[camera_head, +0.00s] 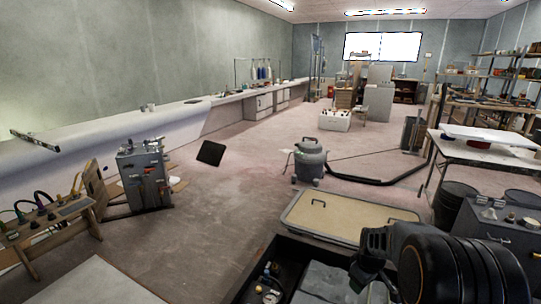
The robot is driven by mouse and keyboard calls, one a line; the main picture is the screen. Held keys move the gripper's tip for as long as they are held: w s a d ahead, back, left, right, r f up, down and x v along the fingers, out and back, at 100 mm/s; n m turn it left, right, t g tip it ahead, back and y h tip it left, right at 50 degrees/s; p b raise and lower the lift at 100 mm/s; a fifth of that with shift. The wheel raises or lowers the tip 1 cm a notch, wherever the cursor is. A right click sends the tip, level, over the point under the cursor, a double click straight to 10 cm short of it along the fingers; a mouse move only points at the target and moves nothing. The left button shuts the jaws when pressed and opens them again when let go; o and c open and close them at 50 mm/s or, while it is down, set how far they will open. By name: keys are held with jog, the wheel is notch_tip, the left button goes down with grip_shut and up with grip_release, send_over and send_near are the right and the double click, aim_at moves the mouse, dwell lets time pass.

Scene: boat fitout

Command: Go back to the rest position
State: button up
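My arm shows as a dark, rounded shape at the lower right of the head view. At its left end is a black, blocky part that looks like my gripper (372,250). Its fingers cannot be made out clearly, so I cannot tell whether they are apart or together. I see no object held there. It appears over the right edge of a dark open bin (268,262) with grey and black items inside.
A tan-topped tray (345,217) lies just beyond the bin. A grey vacuum (309,160) with a black hose stands behind it. A wooden rack (50,222) and grey metal unit (146,176) stand left. A white-topped table (470,151) stands right. Mid-left floor is mostly clear.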

jog(key=s+a+r+m+p, duration=0.2)
jog(key=s+r+p, duration=0.3)
jog(key=r, duration=0.5)
jog(key=s+a+r+m+t+p, duration=0.1)
jog(key=s+a+r+p, duration=0.4)
jog(key=r, duration=0.5)
jog(key=s+a+r+m+p, duration=0.3)
jog(key=s+r+p, duration=0.3)
jog(key=r, duration=0.4)
jog(key=shift+s+a+r+m+t, duration=0.3)
jog(key=shift+s+a+m+t, duration=0.1)
jog(key=shift+s+a, duration=0.15)
